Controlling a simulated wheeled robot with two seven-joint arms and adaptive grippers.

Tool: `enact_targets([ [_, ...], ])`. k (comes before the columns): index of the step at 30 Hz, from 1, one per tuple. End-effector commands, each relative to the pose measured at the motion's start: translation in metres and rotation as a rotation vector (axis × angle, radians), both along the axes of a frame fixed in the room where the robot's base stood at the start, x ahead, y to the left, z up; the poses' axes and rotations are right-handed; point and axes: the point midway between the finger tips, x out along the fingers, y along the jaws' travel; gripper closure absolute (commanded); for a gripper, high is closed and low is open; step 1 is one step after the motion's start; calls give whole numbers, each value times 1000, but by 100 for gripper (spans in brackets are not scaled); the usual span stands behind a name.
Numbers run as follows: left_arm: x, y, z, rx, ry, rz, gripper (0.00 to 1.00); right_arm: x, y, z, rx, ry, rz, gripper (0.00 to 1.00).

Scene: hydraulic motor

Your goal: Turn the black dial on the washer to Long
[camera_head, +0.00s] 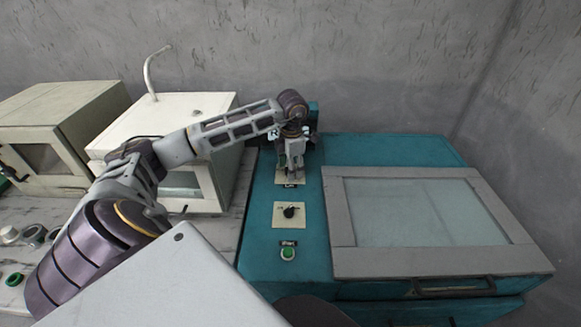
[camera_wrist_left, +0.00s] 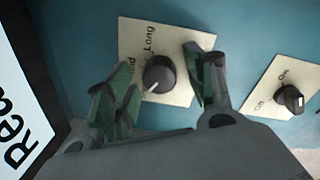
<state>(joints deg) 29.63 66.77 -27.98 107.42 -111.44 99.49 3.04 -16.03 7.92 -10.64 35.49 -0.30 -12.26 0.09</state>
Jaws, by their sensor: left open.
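The washer (camera_head: 260,225) is the teal machine at centre right. Its black dial (camera_wrist_left: 159,73) sits on a cream plate (camera_wrist_left: 181,33) in the left wrist view. "Long" is printed above left of it; a second label ending in "id" is partly hidden by a finger. The dial's white mark points down left, away from "Long". My left gripper (camera_head: 291,176) is open above this plate, and its fingers stand on both sides of the dial, with no clear contact. In the head view the gripper hides this dial. My right gripper is not in view.
A second knob (camera_wrist_left: 289,98) with On/Off labels is beside the dial; it also shows in the head view (camera_head: 289,211). A green button (camera_head: 288,253) is nearer. A dark-framed display (camera_wrist_left: 18,135) borders the dial. The glass lid (camera_head: 430,215) is at right, a white machine (camera_head: 165,108) at left.

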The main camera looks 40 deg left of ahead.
Motion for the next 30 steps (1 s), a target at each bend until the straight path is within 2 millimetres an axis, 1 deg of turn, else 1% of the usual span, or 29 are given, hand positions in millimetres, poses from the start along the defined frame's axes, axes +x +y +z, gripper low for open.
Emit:
enact_targets([
  [2,0,0,0,0,0,0,46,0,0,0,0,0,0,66],
  [3,0,0,0,0,0,0,48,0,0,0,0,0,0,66],
  [13,0,0,0,-1,0,0,91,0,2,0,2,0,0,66],
  [14,0,0,0,-1,0,0,92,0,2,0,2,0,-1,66],
  [23,0,0,0,0,-1,-22,92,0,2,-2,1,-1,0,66],
  [30,0,0,0,-1,-2,-107,92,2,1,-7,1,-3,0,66],
])
